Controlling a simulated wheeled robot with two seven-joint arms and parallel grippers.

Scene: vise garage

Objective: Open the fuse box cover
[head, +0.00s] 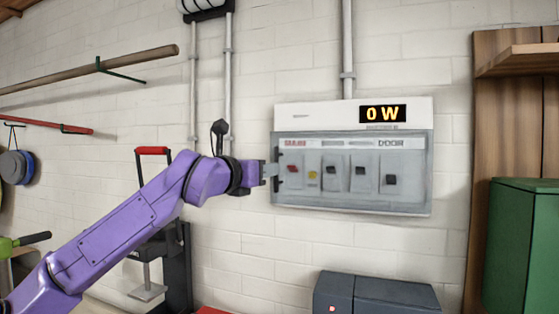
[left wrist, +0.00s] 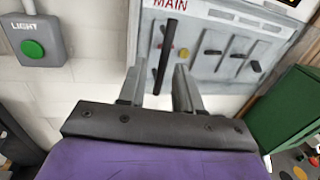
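The fuse box (head: 350,115) is a white and grey wall box. Its see-through grey cover (head: 350,203) appears closed, with several switches showing behind it. A dark upright bar handle (left wrist: 167,55) is at the cover's left side in the left wrist view. My left gripper (head: 274,178) is at the box's left edge in the head view. In the left wrist view its two fingers (left wrist: 157,75) are apart, with the lower end of the handle between them and a gap visible. Contact with the handle cannot be seen. My right gripper is not in view.
A grey light switch box with a green button (left wrist: 33,49) is on the wall to the left. A green cabinet (head: 523,245) and wooden shelf (head: 515,60) stand at the right. A dark grey box (head: 375,294) is below the fuse box.

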